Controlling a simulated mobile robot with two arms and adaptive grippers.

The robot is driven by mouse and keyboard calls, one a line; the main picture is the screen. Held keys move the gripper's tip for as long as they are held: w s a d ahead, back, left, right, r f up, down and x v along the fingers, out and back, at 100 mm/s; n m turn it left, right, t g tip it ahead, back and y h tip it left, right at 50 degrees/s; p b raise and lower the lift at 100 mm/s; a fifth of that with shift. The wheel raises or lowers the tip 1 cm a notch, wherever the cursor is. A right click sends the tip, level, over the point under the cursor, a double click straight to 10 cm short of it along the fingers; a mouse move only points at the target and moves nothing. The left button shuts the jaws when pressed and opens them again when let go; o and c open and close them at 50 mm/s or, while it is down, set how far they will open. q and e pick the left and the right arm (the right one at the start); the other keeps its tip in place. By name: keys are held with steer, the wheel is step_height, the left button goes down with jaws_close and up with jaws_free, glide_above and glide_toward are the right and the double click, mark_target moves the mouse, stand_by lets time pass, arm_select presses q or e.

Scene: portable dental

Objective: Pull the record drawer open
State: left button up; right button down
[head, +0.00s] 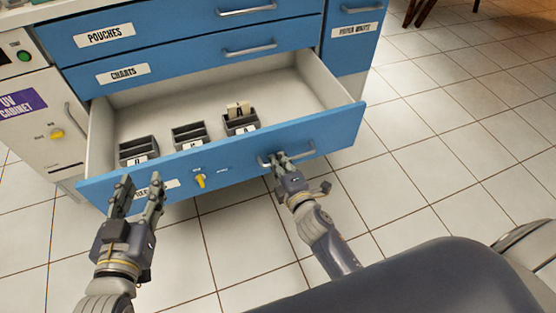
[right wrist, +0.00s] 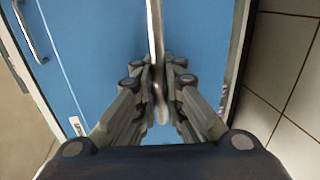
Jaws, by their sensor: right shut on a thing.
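The record drawer (head: 240,148) is a blue-fronted bottom drawer, pulled well out of the cabinet. Inside it stand several small grey card trays, one (head: 190,134) in the middle and one (head: 240,122) holding a pale card. My right gripper (head: 279,158) is shut on the drawer's metal bar handle (head: 302,152), near the handle's left end. In the right wrist view the handle (right wrist: 155,40) runs between the fingers. My left gripper (head: 137,195) is open and empty, in front of the drawer's left end, and partly hides its label. I cannot tell whether it touches the front.
Above are the shut Charts drawer (head: 190,62) and Pouches drawer (head: 180,28). A yellow key-like knob (head: 200,181) sits on the drawer front. A white UV cabinet (head: 35,115) stands at the left.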

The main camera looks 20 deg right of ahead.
steer(key=c, duration=2)
jaws_free()
steer(key=v, duration=1.2)
steer(key=shift+r, duration=0.1)
